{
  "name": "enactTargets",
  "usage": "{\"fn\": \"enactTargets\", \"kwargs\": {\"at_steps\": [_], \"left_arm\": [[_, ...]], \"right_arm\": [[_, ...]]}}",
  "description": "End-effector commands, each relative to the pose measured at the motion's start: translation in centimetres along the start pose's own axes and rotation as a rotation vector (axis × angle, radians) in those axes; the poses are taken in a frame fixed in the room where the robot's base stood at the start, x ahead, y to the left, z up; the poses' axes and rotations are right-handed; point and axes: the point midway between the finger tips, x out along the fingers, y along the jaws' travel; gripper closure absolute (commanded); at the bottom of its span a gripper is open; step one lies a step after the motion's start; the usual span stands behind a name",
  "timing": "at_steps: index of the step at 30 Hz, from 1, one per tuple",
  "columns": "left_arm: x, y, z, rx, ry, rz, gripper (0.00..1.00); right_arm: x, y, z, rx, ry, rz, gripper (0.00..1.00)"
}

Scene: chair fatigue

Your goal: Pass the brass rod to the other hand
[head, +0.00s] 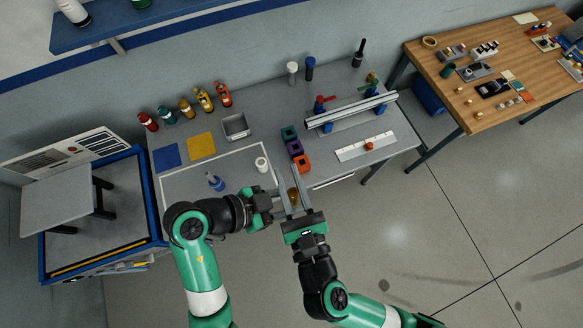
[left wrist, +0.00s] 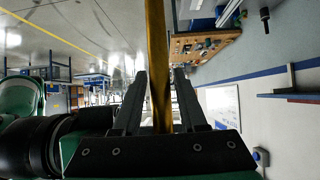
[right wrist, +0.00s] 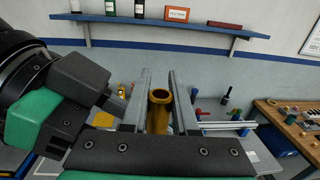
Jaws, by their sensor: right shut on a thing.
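The brass rod (head: 293,196) is held upright in my right gripper (head: 292,172) above the front edge of the grey bench in the head view. In the right wrist view the rod's hollow round end (right wrist: 160,96) shows between the right fingers (right wrist: 160,72), which are shut on it. My left gripper (head: 283,200) has come in from the left, its fingers at the rod. In the left wrist view the rod (left wrist: 158,50) runs between the left fingers (left wrist: 160,75), which look open with narrow gaps beside it. The rod's lower part is hidden in the head view.
A wooden table (head: 430,75) stands at the right. The floor at front right is clear.

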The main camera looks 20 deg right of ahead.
Motion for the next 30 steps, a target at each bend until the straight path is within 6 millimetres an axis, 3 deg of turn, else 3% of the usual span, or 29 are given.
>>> {"fn": "enactTargets", "kwargs": {"at_steps": [1,6,13,14,19,30], "left_arm": [[-0.02,-0.01,-0.01,0.0,0.0,0.0,0.7],[-0.03,-0.01,-0.02,0.0,0.0,0.0,1.0],[-0.04,-0.01,-0.03,0.0,0.0,0.0,1.0],[-0.05,-0.02,-0.07,0.001,0.001,-0.001,1.0],[-0.05,-0.02,-0.07,0.001,0.001,-0.001,1.0],[-0.05,-0.03,-0.06,0.001,0.001,-0.001,1.0]], "right_arm": [[0.0,0.0,0.05,0.0,-0.001,0.0,1.0],[0.0,0.0,0.05,0.0,-0.001,0.0,1.0],[0.01,-0.01,0.04,0.0,-0.001,0.0,1.0],[0.0,-0.01,0.04,0.0,-0.001,0.0,0.68],[0.0,-0.01,0.03,0.0,-0.001,0.0,0.38],[-0.56,0.08,-0.03,-0.001,0.001,0.002,0.38]]}}
